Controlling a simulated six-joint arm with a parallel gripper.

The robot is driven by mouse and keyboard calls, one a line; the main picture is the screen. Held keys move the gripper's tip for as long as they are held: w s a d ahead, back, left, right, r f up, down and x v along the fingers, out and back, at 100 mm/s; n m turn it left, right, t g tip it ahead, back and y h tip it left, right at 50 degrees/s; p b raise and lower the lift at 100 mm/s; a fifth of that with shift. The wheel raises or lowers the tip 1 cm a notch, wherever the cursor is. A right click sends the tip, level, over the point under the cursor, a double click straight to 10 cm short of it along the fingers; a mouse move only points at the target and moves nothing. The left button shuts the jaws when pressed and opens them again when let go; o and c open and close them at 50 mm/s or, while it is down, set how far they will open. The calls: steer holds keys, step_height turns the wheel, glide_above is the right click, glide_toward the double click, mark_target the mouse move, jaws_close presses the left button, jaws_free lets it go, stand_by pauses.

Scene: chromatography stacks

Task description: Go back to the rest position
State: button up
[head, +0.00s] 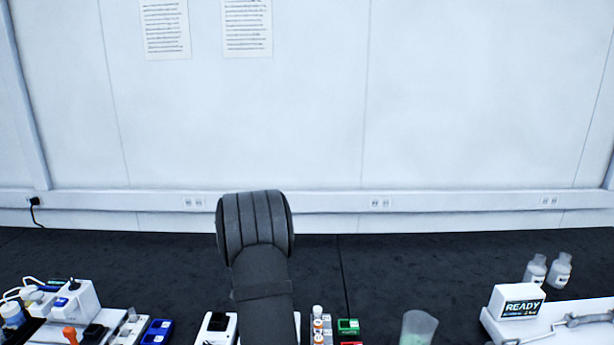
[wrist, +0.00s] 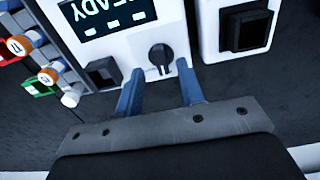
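My gripper (wrist: 159,72) shows in the wrist view with its two blue fingers spread apart and nothing held between them. Just beyond the fingertips is a black knob (wrist: 160,57) on the front of a white unit (wrist: 183,25) with a lit "READY" display (wrist: 108,14). I cannot tell whether a finger touches the unit. In the head view my dark arm rises in the centre foreground, and the gripper itself does not show there.
A rack of orange-capped vials (head: 319,328) stands right of my arm, beside a green block (head: 348,325). A beaker (head: 417,328), a "READY" instrument (head: 516,303) and two bottles (head: 549,271) stand further right. White equipment (head: 75,300) and a blue block (head: 157,331) are left.

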steer(key=shift+f, duration=1.75)
